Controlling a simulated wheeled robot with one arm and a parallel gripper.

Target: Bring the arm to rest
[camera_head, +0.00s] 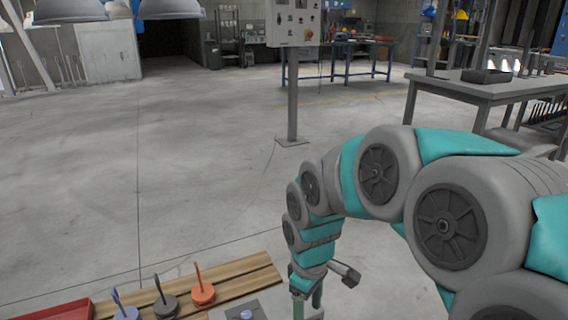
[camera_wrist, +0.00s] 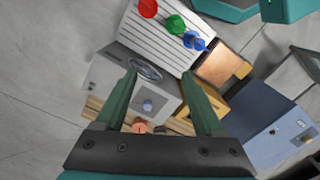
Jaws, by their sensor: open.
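My arm, grey and teal, reaches down from the right side of the head view. My gripper (camera_head: 307,303) is at the bottom edge there, partly cut off. In the wrist view my gripper (camera_wrist: 160,76) shows two green fingers spread apart with nothing held between them. Below the fingers is a grey box (camera_wrist: 104,76) with a round dark opening and a blue knob. The fingers partly hide a wooden slatted board (camera_wrist: 96,104) beneath.
Grey hoods (camera_head: 168,9) hang at upper left. The wooden board (camera_head: 240,277) bears blue, dark and orange handled pieces, beside a red tray (camera_head: 55,311). A control box (camera_head: 293,22) stands on a post. A workbench (camera_head: 480,90) is at right. Open floor (camera_head: 200,170) lies ahead.

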